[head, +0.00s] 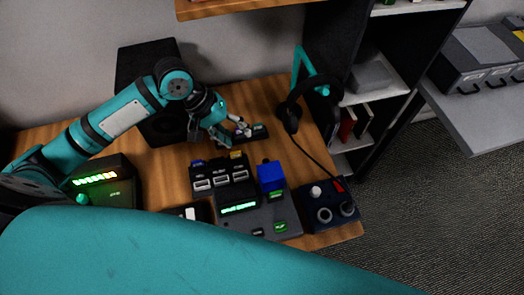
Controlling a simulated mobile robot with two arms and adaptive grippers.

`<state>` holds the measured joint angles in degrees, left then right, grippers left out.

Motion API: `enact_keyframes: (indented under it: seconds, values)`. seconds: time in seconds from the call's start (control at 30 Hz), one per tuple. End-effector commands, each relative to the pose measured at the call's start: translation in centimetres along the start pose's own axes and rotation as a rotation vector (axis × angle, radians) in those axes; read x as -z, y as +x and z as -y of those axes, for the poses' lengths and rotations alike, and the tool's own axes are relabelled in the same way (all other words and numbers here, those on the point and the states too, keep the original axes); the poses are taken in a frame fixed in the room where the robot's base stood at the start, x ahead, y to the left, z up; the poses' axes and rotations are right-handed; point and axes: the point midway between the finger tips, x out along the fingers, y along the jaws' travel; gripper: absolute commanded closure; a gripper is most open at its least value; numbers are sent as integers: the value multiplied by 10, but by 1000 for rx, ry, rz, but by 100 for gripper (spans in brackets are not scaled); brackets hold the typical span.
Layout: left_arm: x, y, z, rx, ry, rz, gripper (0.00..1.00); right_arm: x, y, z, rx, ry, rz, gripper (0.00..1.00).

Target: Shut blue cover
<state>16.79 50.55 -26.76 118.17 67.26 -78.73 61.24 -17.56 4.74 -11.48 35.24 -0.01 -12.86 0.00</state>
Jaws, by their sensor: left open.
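A blue cover (270,177) stands raised on the right part of a dark grey device on the wooden desk. The device (265,222) has green lit labels and a row of dark modules at its back left. My left gripper (245,131) is open, behind the device and up and left of the blue cover, apart from it. My right gripper is not in view.
Headphones (292,112) on a teal stand are right of the gripper, their cable running down to a dark knob box (331,205). A black speaker (140,65) stands behind my left arm. A green-lit box (115,185) is at left. Shelves stand at right.

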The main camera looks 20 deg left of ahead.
Motion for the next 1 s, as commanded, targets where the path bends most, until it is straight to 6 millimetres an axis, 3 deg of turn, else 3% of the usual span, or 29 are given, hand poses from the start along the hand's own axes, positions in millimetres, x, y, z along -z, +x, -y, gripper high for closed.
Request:
enact_keyframes:
  seconds: [0.2,0.6,0.8,1.0]
  values:
    - [-1,46,-1,-1,-3,4,57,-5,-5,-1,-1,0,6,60]
    - [-1,128,0,1,-1,1,57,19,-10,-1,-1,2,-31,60]
    - [0,149,0,0,-1,-1,57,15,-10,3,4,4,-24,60]
    - [0,154,0,1,1,-2,57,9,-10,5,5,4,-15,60]
